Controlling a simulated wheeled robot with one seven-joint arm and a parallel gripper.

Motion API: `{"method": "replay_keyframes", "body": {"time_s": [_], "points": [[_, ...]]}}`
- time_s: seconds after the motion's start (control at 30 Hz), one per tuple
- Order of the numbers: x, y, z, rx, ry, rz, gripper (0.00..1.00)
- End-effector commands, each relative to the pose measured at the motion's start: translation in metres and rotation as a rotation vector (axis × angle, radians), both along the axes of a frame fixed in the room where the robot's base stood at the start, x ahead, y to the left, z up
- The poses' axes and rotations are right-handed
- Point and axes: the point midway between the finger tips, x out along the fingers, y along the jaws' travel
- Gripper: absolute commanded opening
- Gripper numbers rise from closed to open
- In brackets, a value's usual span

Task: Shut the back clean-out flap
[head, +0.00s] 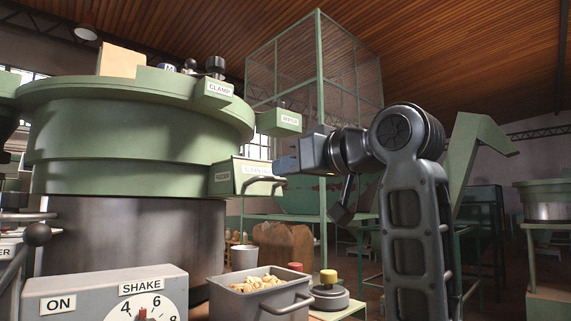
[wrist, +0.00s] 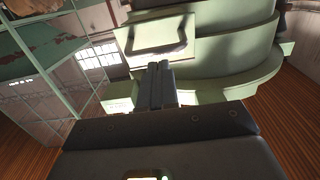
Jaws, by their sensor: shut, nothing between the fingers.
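A green box-like panel with small labels and a bar handle (head: 262,182) juts from the right side of the big round green hopper (head: 130,130); it looks like the clean-out flap (head: 238,182), but its label is too small to read surely. In the wrist view the green panel (wrist: 185,22) with its dark-edged loop handle lies just beyond my fingertips. My gripper (head: 282,164) is shut and empty, close to the panel's right end; its fingers also show in the wrist view (wrist: 160,85). I cannot tell whether the fingertips touch the panel, or how far it stands open.
A grey box with a shake dial (head: 120,295) stands at the front left. A grey bin of nuts (head: 260,298) and a metal cup (head: 244,257) sit below the panel. A green mesh cage (head: 320,90) rises behind. A small green box (head: 279,123) juts above my gripper.

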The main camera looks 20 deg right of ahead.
Motion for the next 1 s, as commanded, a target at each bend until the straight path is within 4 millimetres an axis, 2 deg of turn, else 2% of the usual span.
{"method": "replay_keyframes", "body": {"time_s": [0.57, 0.87, 0.9, 1.0], "points": [[0.005, 0.002, -0.009, 0.005, -0.015, 0.001, 0.00], [0.008, 0.003, -0.024, 0.056, -0.173, 0.002, 0.00], [0.011, 0.004, -0.031, 0.063, -0.187, 0.002, 0.00], [0.013, 0.005, -0.032, 0.075, -0.231, 0.002, 0.00]]}}
